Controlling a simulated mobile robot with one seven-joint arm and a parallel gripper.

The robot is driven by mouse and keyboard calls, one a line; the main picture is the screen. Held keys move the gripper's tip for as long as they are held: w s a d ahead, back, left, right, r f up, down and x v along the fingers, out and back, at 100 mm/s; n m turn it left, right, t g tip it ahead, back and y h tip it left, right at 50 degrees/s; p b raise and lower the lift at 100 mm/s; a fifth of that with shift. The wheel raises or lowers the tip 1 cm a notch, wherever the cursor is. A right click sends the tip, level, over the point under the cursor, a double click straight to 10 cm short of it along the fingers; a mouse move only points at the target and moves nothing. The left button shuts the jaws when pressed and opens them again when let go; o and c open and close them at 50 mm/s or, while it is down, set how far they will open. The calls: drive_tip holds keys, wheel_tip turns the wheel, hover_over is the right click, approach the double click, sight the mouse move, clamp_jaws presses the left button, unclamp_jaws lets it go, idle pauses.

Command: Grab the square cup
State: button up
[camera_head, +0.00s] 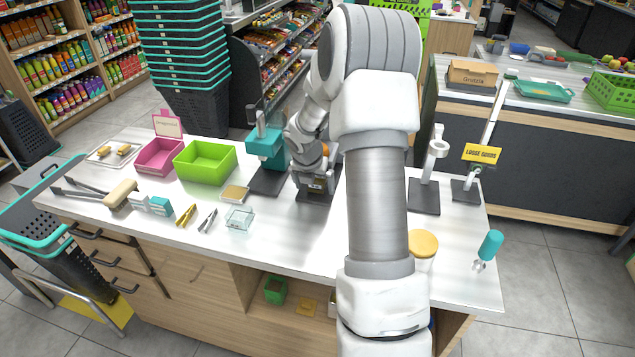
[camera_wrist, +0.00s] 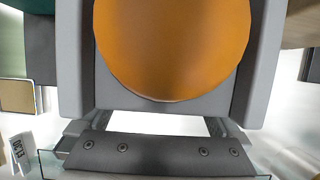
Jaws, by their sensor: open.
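The square cup (camera_head: 240,219) is a small clear open-topped box standing upright on the white counter, left of the middle in the head view. In the wrist view, clear edges that look like the cup (camera_wrist: 50,165) show along the bottom, partly hidden behind the gripper's dark bar. My gripper (camera_head: 316,187) is right of the cup and a little farther back, low over the counter. It is open, with nothing seen between its fingers (camera_wrist: 160,125). My large white arm link covers the counter's middle right.
A green bin (camera_head: 205,163), pink bin (camera_head: 158,155) and teal device (camera_head: 266,150) stand behind. A tan square item (camera_head: 235,193), gold tongs (camera_head: 187,215) and silver tongs (camera_head: 208,220) lie near the cup. A yellow-lidded jar (camera_head: 423,245) stands right of my arm.

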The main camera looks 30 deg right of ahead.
drive_tip(key=shift+w+d+f, duration=0.1)
drive_tip(key=shift+w+f, duration=0.05)
drive_tip(key=shift+f, duration=0.2)
drive_tip(key=shift+c, duration=0.3)
drive_tip(key=c, duration=1.4)
drive_tip(key=shift+r, duration=0.25)
drive_tip(key=shift+r, duration=0.6)
drive_tip(key=s+a, duration=0.4)
drive_tip(key=s+a+b, duration=0.1)
drive_tip(key=s+a, duration=0.3)
drive_tip(key=a, duration=0.1)
drive_tip(key=s+a+b, duration=0.1)
drive_tip(key=s+a, duration=0.3)
drive_tip(key=shift+a+f, duration=0.1)
drive_tip(key=shift+a, duration=0.1)
